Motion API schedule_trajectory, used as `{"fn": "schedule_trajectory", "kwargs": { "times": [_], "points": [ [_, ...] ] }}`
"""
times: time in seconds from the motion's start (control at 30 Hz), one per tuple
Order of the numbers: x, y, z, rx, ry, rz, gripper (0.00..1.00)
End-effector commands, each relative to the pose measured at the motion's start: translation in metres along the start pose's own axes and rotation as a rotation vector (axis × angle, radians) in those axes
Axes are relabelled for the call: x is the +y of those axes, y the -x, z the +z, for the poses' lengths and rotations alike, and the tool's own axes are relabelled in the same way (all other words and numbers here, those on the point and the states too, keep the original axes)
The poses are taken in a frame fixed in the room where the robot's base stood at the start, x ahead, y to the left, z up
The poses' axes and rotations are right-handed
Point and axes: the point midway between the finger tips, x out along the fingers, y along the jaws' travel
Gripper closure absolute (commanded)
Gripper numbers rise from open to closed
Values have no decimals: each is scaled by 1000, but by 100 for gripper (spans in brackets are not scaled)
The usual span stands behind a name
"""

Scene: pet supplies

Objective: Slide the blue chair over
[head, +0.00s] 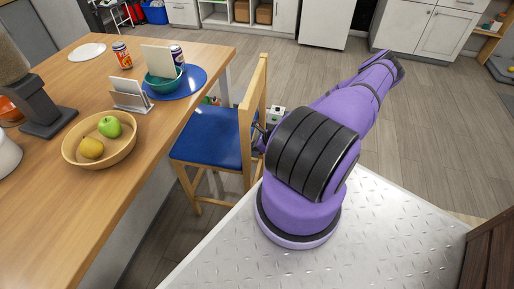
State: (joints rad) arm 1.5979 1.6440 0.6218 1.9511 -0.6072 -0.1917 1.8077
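The blue chair (212,136) is a tall wooden stool with a blue seat and a light wood backrest (253,105). It stands upright beside the wooden counter, with the left side of its seat close to the counter edge. My purple arm reaches across the picture to the right of the chair. Part of my gripper (268,124) shows just right of the backrest, at about its lower half. The fingertips are hidden behind the chair and my arm, so I cannot tell whether they touch it or how they are set.
The counter (190,50) runs along the left. It bears a wooden fruit bowl (70,152), a blue plate (196,80) with a teal bowl (157,84), and cans. White cabinets (440,32) line the back. Open wood floor (450,120) lies to the right.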

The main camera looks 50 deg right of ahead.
Motion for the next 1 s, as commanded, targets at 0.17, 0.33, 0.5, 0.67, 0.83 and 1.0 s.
{"fn": "schedule_trajectory", "kwargs": {
  "times": [0.17,0.33,0.5,0.67,0.83,1.0],
  "points": [
    [0,0,0,0,0,0,100],
    [0,-2,2,0,1,1,100],
    [1,-22,22,-2,2,4,100],
    [2,-51,49,-1,3,4,100],
    [2,-81,78,0,3,3,100],
    [1,-102,100,1,3,2,100]
  ]
}}
